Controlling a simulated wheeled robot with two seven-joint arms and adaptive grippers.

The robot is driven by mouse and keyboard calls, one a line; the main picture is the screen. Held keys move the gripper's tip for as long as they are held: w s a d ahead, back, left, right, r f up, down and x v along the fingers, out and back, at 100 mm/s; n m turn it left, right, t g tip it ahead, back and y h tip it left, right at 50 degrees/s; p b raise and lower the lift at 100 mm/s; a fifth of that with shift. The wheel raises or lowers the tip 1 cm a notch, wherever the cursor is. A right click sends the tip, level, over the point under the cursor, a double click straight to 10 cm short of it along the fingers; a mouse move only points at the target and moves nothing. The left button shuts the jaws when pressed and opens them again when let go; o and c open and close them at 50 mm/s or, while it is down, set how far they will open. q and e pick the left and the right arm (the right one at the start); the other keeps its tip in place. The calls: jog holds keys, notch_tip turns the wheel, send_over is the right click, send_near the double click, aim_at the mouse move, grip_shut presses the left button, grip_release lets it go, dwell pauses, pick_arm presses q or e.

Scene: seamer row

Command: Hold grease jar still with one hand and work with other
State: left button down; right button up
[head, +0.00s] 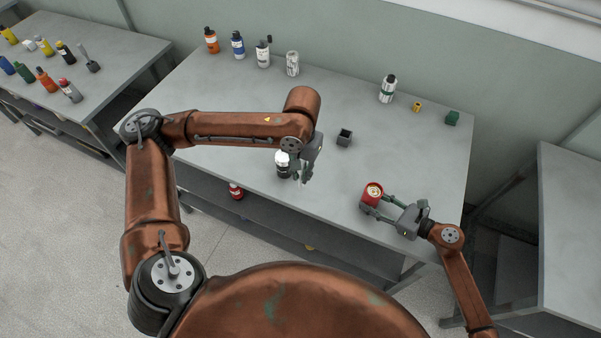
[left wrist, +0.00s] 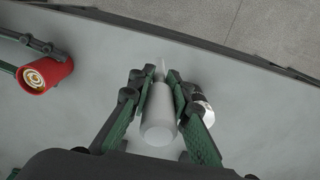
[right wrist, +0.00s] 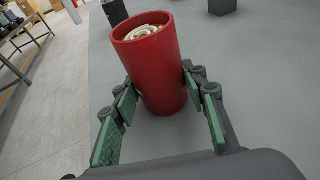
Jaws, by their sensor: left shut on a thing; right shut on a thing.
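The grease jar (head: 371,199) is red and upright on the table near its front right, with pale contents showing in its open top. My right gripper (head: 378,207) is shut on it from the right; the jar stands between the green-padded fingers in the right wrist view (right wrist: 158,75). My left gripper (head: 303,178) is shut on a pale grey tool (left wrist: 158,125) with a rounded end and a thin tip, seen between its fingers in the left wrist view. It is left of the jar, apart from it. In the left wrist view the jar (left wrist: 47,74) shows at the left.
A black and white bottle (head: 282,169) stands close beside my left gripper. A small dark open box (head: 344,138) is behind. Several bottles, a yellow item (head: 416,106) and a green block (head: 452,118) stand along the back. The table between box and jar is clear.

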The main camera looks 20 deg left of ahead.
pick_arm(q)
jog(key=w+d+r+h, duration=0.1)
jog(key=w+d+r, duration=0.35)
jog(key=d, duration=0.55)
notch_tip(320, 180, up, 4)
send_over(371, 197)
jog(key=w, duration=0.3)
notch_tip(371, 197, down, 10)
jog(key=a, duration=0.1)
jog(key=shift+s+r+h, duration=0.2)
jog(key=shift+s+h, duration=0.05)
jog(key=shift+h, duration=0.15)
jog(key=shift+a, duration=0.1)
